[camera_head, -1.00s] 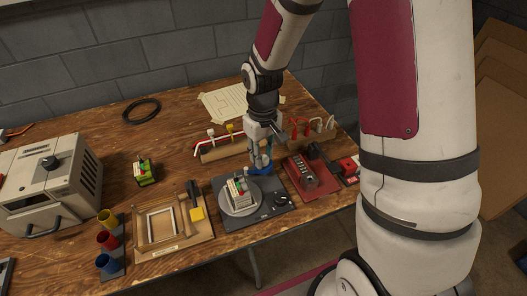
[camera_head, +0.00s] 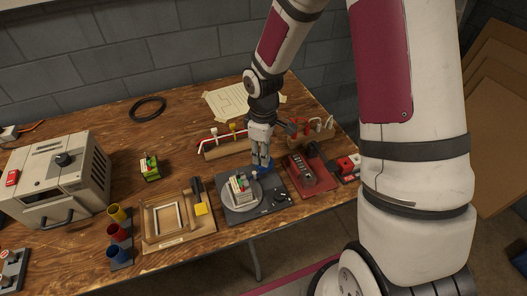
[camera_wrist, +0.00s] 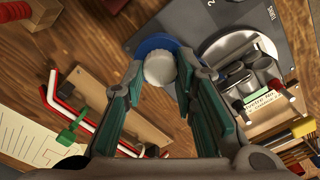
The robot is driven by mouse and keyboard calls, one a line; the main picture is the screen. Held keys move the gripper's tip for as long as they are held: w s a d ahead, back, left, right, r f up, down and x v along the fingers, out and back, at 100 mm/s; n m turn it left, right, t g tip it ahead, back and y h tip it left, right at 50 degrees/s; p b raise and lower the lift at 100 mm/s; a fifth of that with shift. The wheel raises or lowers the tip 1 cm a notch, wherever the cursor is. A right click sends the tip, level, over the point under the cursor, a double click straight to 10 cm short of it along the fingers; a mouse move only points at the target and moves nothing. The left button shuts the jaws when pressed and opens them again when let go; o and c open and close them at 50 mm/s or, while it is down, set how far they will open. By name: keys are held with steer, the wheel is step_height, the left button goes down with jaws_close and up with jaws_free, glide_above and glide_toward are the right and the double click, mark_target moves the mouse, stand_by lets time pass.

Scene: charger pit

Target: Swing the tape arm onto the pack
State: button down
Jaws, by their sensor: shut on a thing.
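The pack (camera_head: 241,189) sits on the round grey plate (camera_head: 229,204) of a dark base. In the wrist view the pack (camera_wrist: 242,84) is at the right, on the pale plate (camera_wrist: 218,45). The tape arm (camera_head: 267,166) shows as a blue part at the far edge of the base. In the wrist view the blue part (camera_wrist: 150,43) curves around a white round piece (camera_wrist: 159,68). My gripper (camera_head: 262,164) is shut on this tape arm; its fingers (camera_wrist: 160,78) stand either side of the white piece. The fingers hide part of it.
A red tray with a grey device (camera_head: 302,170) stands close right of the base. A wooden rack (camera_head: 226,148) with red and white rods lies behind. A wooden frame jig (camera_head: 165,222) is at left, with another pack (camera_head: 149,168) farther back.

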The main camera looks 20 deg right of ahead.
stand_by(0.4)
steer(key=c, duration=1.3)
jaws_free()
step_height(320, 180, up, 12)
